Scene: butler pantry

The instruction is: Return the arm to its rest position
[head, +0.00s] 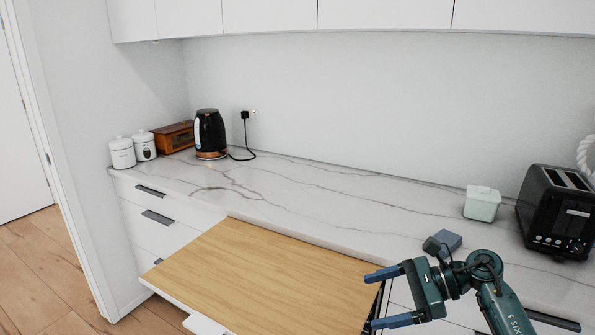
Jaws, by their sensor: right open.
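My right gripper (383,297) is in the lower right of the head view, with its arm coming in from the bottom right. Its two blue fingers are spread apart and point left. Nothing is between them. The gripper is in front of the counter, by the right edge of a pull-out wooden board (262,270). I cannot tell whether a finger touches the board. My left gripper is not in view.
A marble counter (330,195) runs along the wall, mostly clear in the middle. A black toaster (556,212) and pale lidded box (482,204) stand at right. A black kettle (210,134), wooden bread box (174,137) and white canisters (122,153) stand at left.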

